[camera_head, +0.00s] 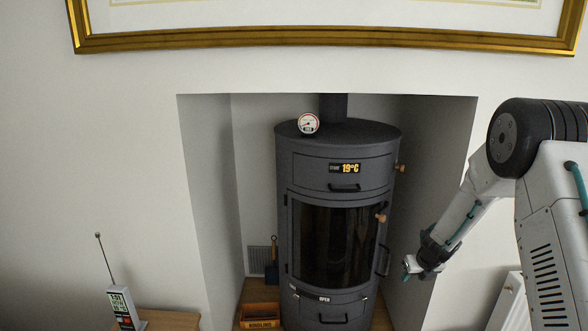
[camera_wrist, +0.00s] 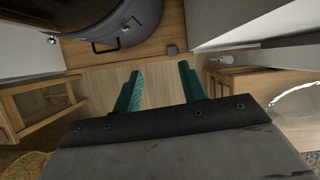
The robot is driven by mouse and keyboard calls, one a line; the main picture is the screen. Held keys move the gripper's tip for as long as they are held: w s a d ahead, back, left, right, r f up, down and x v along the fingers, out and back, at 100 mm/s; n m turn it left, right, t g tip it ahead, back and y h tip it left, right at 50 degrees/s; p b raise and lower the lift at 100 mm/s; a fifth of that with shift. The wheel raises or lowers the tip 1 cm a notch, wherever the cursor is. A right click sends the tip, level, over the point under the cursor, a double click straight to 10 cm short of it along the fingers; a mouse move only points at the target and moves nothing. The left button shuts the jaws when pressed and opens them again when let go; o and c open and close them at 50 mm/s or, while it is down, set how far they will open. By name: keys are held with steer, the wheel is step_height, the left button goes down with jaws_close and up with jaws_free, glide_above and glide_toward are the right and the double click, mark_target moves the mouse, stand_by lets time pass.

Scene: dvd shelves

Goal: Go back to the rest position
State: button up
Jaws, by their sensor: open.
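My gripper (camera_wrist: 160,90) is open in the wrist view, with its two teal fingers apart and nothing between them. Wooden floor shows beyond the fingertips. In the head view my gripper (camera_head: 408,269) hangs at the lower right, at the end of my arm, to the right of the dark stove (camera_head: 336,168). It looks empty there, and its fingers are small. The stove's rounded base also shows at the top left of the wrist view (camera_wrist: 110,38).
The stove stands in a white alcove, with a round gauge (camera_head: 308,123) on top. A kindling box (camera_head: 260,315) sits at its lower left. A white radiator (camera_head: 508,297) is near my arm. A gold-framed picture (camera_head: 330,37) hangs above.

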steer(key=s+d+r+m+h, duration=0.5)
steer(key=r+m, duration=0.4)
steer(key=m, duration=0.5)
steer(key=s+d+r+m+g+h, duration=0.2)
steer(key=s+r+m+h, duration=0.1)
steer(key=s+r+m, duration=0.75)
steer(key=s+a+r+m+y, duration=0.2)
steer(key=s+a+r+m, duration=0.2)
steer(key=s, duration=0.6)
steer(key=s+a+r+m+g+y, duration=0.1)
steer(key=s+a+r+m+y, duration=0.2)
steer(key=s+a, duration=0.6)
steer(key=s+a+r+m+y, duration=0.2)
steer(key=s+a+r+m, duration=0.3)
steer(key=s, duration=0.7)
steer(key=shift+a+r+g+y, duration=0.3)
steer(key=shift+a+r+y, duration=0.15)
steer(key=shift+a, duration=0.25)
